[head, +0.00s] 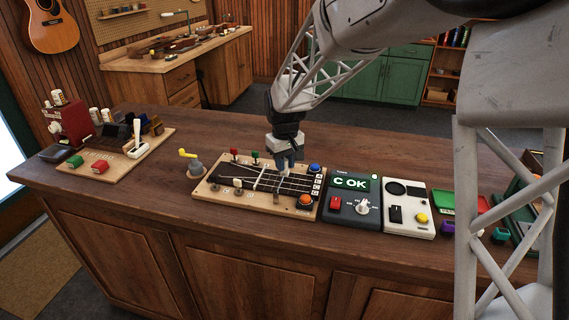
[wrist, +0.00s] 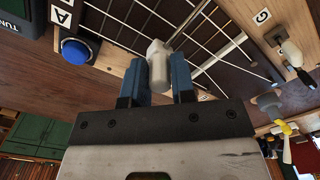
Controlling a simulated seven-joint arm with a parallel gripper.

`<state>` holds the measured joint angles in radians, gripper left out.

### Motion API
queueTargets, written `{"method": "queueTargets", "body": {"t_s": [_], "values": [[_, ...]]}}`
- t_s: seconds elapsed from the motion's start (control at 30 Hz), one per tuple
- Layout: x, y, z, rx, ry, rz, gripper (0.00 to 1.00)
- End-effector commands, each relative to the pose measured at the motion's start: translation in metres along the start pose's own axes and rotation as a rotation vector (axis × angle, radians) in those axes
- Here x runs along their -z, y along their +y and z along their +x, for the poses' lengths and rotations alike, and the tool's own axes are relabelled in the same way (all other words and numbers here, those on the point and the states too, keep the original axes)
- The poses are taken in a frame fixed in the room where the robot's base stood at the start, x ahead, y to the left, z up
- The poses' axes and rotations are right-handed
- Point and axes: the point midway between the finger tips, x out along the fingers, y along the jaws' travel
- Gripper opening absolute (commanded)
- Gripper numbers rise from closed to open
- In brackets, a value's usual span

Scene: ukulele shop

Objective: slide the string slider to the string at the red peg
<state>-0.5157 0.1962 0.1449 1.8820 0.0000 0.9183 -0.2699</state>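The string board (head: 213,190) lies on the counter with dark strings area and white crossbars. A red peg (head: 234,151) and a green peg (head: 255,155) stand at its back left edge. My gripper (head: 284,166) points down over the right half of the strings. In the wrist view, a white knob (wrist: 157,62), which looks like the string slider, sits between the blue fingers of my gripper (wrist: 160,75). The fingers appear shut on it, with no clear gap on either side. The red peg cannot be made out in the wrist view. In the head view my fingers hide the knob.
A blue button (head: 315,168) and an orange button (head: 305,201) sit at the board's right end. A tuner box (head: 350,204) reading "C OK" stands directly right. A yellow-handled lever (head: 190,156) stands left of the board.

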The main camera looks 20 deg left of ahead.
Motion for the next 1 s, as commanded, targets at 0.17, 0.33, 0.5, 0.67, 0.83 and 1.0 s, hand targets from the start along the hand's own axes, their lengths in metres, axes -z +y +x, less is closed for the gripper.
{"method": "queueTargets", "body": {"t_s": [0.17, 0.33, 0.5, 0.67, 0.83, 1.0], "values": [[0.000, 0.000, 0.000, 0.000, 0.000, 0.000, 0.46], [0.000, 0.000, 0.000, 0.000, 0.000, 0.000, 0.46], [0.000, 0.000, -0.002, 0.000, 0.000, 0.000, 0.46], [0.000, 0.000, -0.012, 0.000, 0.002, 0.000, 0.46], [0.000, 0.000, -0.032, -0.001, 0.003, 0.000, 0.46], [0.000, 0.000, -0.053, -0.001, 0.002, 0.000, 0.46]]}}
